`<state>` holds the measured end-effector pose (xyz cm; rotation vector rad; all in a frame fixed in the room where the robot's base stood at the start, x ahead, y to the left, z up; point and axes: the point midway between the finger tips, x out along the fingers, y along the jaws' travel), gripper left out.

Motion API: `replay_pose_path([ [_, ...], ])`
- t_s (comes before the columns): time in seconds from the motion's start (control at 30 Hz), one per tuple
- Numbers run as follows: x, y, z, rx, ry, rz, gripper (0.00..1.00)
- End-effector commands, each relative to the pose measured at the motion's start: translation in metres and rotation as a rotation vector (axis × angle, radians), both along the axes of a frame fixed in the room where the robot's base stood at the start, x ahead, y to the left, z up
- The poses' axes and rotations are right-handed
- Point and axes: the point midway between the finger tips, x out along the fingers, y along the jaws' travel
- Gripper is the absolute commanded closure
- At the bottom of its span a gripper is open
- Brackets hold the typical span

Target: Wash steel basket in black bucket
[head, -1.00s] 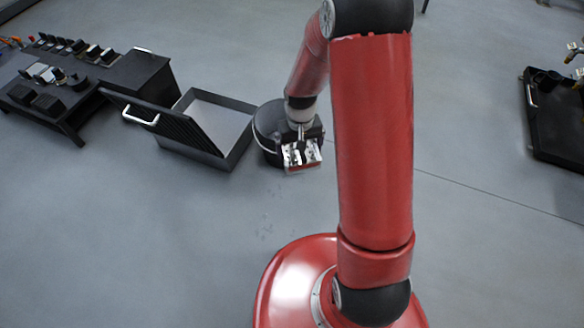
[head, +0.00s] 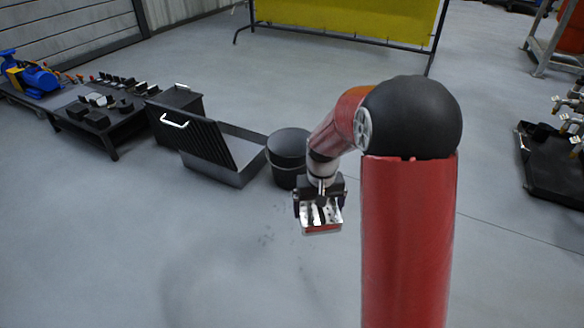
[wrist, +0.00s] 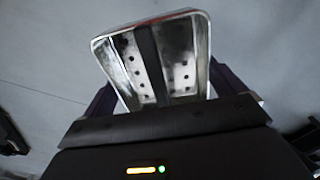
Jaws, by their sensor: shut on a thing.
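The steel basket (head: 322,219) is a shiny open box with holes in its walls. In the wrist view the basket (wrist: 187,68) shows tilted, with round holes and a dark bar across its middle. My gripper (head: 319,203) is shut on the basket and holds it clear of the floor. The black bucket (head: 288,160) stands upright on the floor, behind and left of my gripper in the head view. The basket is outside the bucket. The inside of the bucket is hidden from this angle.
An open black bin (head: 230,172) with a tilted ribbed lid (head: 190,135) is left of the bucket. A low black table (head: 100,124) with small parts stands further left. A black tray (head: 550,170) is at far right. The front floor has wet-looking spots and is clear.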

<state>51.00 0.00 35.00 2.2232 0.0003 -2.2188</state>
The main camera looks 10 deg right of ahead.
Motion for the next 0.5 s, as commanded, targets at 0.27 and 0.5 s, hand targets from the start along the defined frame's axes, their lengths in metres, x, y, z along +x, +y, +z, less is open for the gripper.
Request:
replay_pose_path([
  [0.27,0.000,0.000,-0.003,0.000,0.002,0.000,0.31],
  [0.5,0.000,0.000,-0.022,0.000,0.002,0.000,0.31],
])
